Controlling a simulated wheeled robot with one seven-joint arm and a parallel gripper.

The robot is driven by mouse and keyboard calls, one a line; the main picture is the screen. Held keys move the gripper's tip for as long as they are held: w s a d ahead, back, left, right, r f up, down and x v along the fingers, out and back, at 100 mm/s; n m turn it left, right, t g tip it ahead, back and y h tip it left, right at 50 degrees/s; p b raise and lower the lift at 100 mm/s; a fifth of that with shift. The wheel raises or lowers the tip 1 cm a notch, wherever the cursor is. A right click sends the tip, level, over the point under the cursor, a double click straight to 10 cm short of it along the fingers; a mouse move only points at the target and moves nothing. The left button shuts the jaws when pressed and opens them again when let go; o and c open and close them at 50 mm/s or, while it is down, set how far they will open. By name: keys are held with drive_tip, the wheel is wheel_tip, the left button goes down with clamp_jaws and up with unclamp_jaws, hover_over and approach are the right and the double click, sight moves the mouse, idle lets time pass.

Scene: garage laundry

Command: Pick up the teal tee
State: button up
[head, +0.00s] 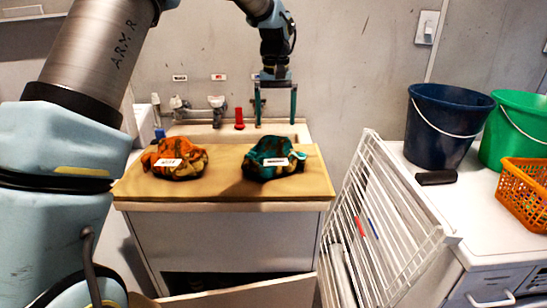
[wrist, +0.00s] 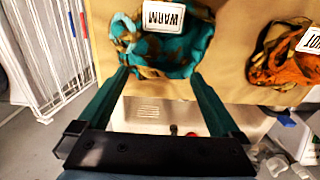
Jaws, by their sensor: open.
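The teal tee (head: 268,152) is a crumpled teal and brown bundle with a white label, lying on the right part of the tan board (head: 222,192). In the wrist view the teal tee (wrist: 165,52) sits just beyond the fingertips, and its label reads WARM. My gripper (head: 275,118) is open and empty, pointing down above and slightly behind the tee. The wrist view shows the fingers (wrist: 158,75) spread to either side of the tee's near edge; I cannot tell the exact height gap.
An orange bundle (head: 174,158), labelled HOT in the wrist view (wrist: 285,58), lies left of the tee. A sink (head: 215,132) with taps is behind the board. A white drying rack (head: 375,220) stands right. Buckets (head: 445,128) and an orange basket (head: 525,190) sit on the right-hand machine.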

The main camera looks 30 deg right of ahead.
sight(276, 136)
drive_tip(key=shift+f+p, duration=1.25)
drive_tip(key=shift+f, duration=1.8)
drive_tip(key=shift+c, duration=0.4)
drive_tip(key=shift+r, duration=0.1)
clamp_jaws()
